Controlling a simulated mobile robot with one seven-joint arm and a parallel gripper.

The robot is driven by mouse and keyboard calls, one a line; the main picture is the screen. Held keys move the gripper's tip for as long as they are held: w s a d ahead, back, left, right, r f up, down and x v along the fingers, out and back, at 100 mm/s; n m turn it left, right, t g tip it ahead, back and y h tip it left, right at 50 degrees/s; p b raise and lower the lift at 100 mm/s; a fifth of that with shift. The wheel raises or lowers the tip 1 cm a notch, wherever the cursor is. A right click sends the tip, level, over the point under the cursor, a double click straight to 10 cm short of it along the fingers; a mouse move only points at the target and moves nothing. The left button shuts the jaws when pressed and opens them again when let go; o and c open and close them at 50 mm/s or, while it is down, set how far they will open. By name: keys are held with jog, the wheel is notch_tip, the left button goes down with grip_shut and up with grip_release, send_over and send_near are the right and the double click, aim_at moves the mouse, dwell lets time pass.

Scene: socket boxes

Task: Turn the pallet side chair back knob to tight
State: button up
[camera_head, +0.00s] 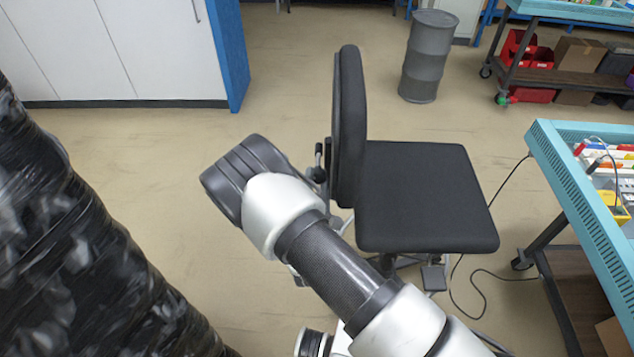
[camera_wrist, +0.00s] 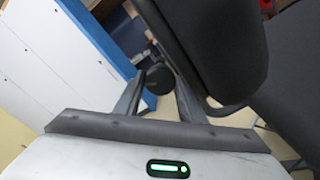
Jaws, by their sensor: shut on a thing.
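The black office chair (camera_head: 420,195) stands in the middle of the head view, its backrest (camera_head: 348,125) upright and seen edge-on. The round black back knob (camera_head: 317,174) is on the rear side of the backrest, beside my wrist. In the wrist view the knob (camera_wrist: 159,79) sits between the two fingers of my gripper (camera_wrist: 157,92), below the backrest (camera_wrist: 215,45). My gripper is shut on the knob. In the head view my own arm hides most of the gripper, and the knob's contact with the fingers is hidden there.
A black-wrapped pallet load (camera_head: 80,240) fills the left foreground. A teal cart (camera_head: 570,180) stands at the right, with a cable on the floor. White cabinets (camera_head: 120,50) and a grey drum (camera_head: 428,57) stand behind. The floor left of the chair is clear.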

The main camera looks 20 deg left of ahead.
jog(key=m+b, duration=0.2)
jog(key=m, duration=0.4)
jog(key=shift+f+b, duration=0.1)
jog(key=shift+b, duration=0.3)
jog(key=m+b, duration=0.3)
jog(key=m, duration=0.1)
jog(key=shift+m+b, duration=0.6)
jog(key=shift+m, duration=0.4)
jog(key=o, duration=0.8)
jog(key=shift+c, duration=0.2)
jog(key=b+v, duration=0.1)
jog(key=v, duration=1.6)
jog(key=shift+s, duration=0.2)
